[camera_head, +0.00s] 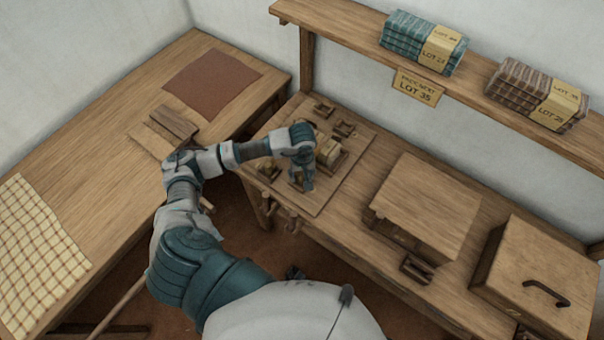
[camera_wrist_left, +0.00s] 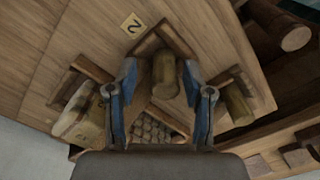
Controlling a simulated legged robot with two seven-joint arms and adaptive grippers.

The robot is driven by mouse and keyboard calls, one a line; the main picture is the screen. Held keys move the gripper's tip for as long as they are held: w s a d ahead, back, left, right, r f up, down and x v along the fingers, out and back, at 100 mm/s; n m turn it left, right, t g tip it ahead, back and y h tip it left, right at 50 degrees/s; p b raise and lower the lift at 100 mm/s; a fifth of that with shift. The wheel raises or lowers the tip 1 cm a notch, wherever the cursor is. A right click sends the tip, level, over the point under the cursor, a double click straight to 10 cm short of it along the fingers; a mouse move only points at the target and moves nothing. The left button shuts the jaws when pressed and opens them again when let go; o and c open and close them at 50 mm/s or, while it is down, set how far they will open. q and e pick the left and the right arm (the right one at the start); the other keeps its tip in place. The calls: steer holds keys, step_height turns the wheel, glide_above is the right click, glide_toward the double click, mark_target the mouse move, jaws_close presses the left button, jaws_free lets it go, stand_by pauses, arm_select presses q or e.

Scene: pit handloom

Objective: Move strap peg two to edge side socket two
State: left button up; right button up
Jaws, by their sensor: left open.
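In the left wrist view a round wooden peg (camera_wrist_left: 166,76) stands between the fingers of my open left gripper (camera_wrist_left: 160,85). A dark angled wooden socket frame (camera_wrist_left: 150,42) lies by it, next to a tag marked 2 (camera_wrist_left: 132,23). I cannot tell whether this socket is on the strap or the edge side. A second peg (camera_wrist_left: 238,106) stands to the right in another frame. In the head view the left gripper (camera_head: 303,180) is low over the socket board (camera_head: 345,178), and hides the peg. My right gripper is not in view.
A pale wrapped block (camera_wrist_left: 84,122) sits close to the left finger. Empty-looking frames (camera_head: 343,129) lie at the board's back. A wooden box (camera_head: 425,205) and a lidded case (camera_head: 540,280) stand to the right.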

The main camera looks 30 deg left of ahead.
mark_target(301, 173)
arm_select(q)
step_height(301, 173, up, 12)
stand_by(0.5)
steer(key=shift+a, duration=0.3)
steer(key=shift+f, duration=0.1)
